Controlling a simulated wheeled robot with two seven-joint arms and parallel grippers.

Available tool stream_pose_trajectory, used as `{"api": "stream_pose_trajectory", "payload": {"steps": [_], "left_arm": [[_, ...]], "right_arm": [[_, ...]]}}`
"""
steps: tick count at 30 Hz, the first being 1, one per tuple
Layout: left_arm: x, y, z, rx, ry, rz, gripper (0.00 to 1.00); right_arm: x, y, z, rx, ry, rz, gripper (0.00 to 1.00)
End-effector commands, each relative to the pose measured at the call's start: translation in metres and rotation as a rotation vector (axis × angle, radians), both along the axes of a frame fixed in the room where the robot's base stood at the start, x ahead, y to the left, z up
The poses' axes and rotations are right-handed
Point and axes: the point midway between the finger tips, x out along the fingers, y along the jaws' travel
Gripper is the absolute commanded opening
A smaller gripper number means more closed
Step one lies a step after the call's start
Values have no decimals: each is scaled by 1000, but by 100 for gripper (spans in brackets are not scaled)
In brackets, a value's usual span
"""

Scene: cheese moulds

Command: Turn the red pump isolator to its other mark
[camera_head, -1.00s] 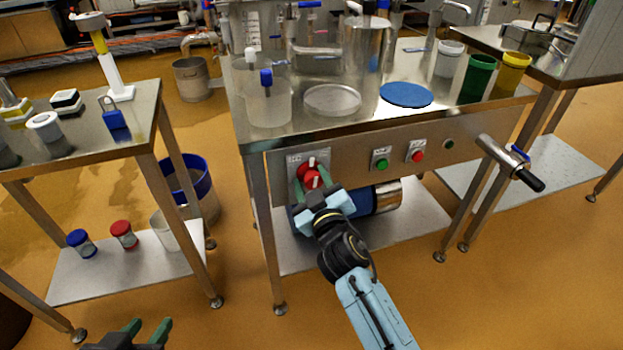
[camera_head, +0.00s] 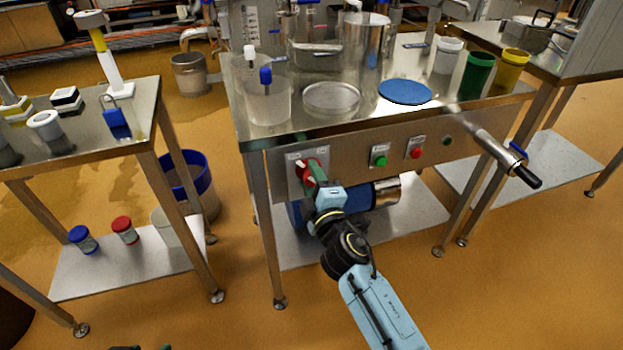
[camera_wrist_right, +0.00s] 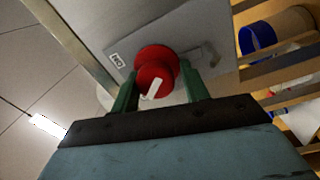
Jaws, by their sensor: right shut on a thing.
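The red pump isolator knob (camera_head: 322,162) is on a grey plate at the left end of the table's front panel. My right gripper (camera_head: 313,175) is shut on it, with its green fingers seen nearly edge-on. In the right wrist view, the fingers (camera_wrist_right: 160,92) stand on either side of the red knob (camera_wrist_right: 150,58). A white pointer bar (camera_wrist_right: 154,88) on the knob's face is slanted.
A green button (camera_head: 380,161) and a red button (camera_head: 417,153) are right of the isolator. A valve handle (camera_head: 528,177) juts forward further right. A blue and steel pump (camera_head: 385,193) lies below the panel. A side table (camera_head: 140,115) stands at the left.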

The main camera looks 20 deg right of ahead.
Motion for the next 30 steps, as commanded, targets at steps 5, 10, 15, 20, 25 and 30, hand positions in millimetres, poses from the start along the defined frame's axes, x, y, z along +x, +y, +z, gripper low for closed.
{"api": "stream_pose_trajectory", "payload": {"steps": [5,10,15,20,25,30], "left_arm": [[-3,1,-2,4,22,2,36],[-4,2,-2,6,27,3,36],[-5,2,-3,7,30,3,36],[-5,2,-3,6,31,3,36],[-5,2,-3,6,31,3,36],[-5,2,-4,7,32,3,36]], "right_arm": [[3,-5,9,-66,-20,-9,22],[3,-5,9,-95,-21,-9,22],[3,-5,9,-104,-22,-8,23],[3,-5,9,-104,-22,-8,23],[3,-5,9,-104,-22,-8,53],[2,-4,8,-101,-19,-6,59]]}}
